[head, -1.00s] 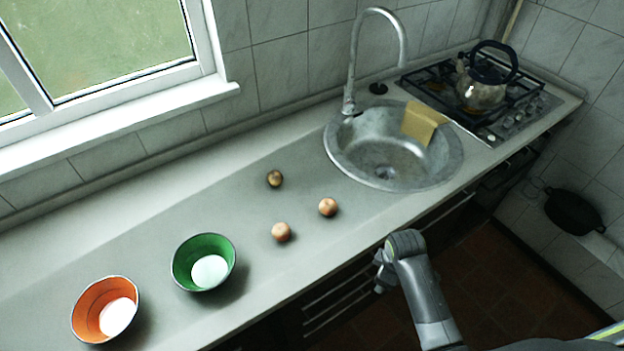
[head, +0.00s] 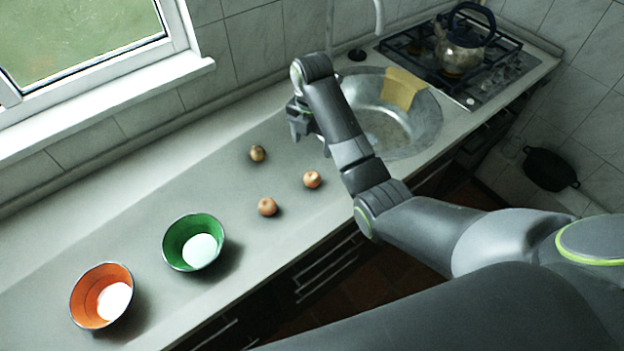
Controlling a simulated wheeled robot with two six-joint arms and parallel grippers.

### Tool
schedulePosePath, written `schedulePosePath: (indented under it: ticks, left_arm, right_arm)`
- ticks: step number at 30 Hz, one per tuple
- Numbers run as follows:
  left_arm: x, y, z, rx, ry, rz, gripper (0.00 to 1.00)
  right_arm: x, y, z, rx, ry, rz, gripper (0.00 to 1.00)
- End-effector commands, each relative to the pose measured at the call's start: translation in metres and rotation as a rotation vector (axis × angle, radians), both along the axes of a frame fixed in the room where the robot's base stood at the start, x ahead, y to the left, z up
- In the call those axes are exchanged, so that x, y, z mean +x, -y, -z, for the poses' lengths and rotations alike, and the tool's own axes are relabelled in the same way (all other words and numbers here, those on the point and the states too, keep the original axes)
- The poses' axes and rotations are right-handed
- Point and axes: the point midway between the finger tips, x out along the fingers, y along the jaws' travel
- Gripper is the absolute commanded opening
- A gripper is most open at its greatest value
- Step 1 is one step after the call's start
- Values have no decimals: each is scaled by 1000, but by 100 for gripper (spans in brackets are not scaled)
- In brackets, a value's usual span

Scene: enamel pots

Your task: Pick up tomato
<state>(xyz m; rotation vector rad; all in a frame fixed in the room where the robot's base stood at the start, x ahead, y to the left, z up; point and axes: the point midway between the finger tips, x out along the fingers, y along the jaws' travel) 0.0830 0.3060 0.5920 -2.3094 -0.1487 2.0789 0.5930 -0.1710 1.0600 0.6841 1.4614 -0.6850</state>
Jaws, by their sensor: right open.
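Three small round items lie on the counter between the green bowl and the sink. My right gripper (head: 298,132) is open and empty above the counter, right of and a little beyond the brown item, at the sink's left side. It touches none of the round items. My left gripper is not in view.
A green bowl (head: 178,243) and an orange bowl (head: 84,300) stand at the left, each with something white inside. The metal sink (head: 425,132) has a yellow cloth (head: 402,88) on its rim. A kettle (head: 462,50) stands on the gas stove (head: 510,60). The counter's back left is clear.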

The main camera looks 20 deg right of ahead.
Motion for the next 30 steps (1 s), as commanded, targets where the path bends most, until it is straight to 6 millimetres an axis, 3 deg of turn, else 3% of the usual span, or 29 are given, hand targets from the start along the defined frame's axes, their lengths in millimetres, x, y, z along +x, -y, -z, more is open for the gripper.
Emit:
schedulePosePath:
  ticks: [1, 16, 19, 24, 30]
  left_arm:
    - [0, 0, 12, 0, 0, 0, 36]
    - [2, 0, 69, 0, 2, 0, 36]
    - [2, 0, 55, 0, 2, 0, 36]
    - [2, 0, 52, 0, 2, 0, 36]
    - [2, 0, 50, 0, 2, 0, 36]
  right_arm:
    - [0, 0, 13, 0, 0, 1, 70]
    - [1, 1, 73, 0, 1, 4, 70]
    - [0, 1, 86, 0, -5, 5, 70]
    - [1, 1, 108, -1, -1, 6, 70]
    - [3, 1, 117, -1, 1, 5, 70]
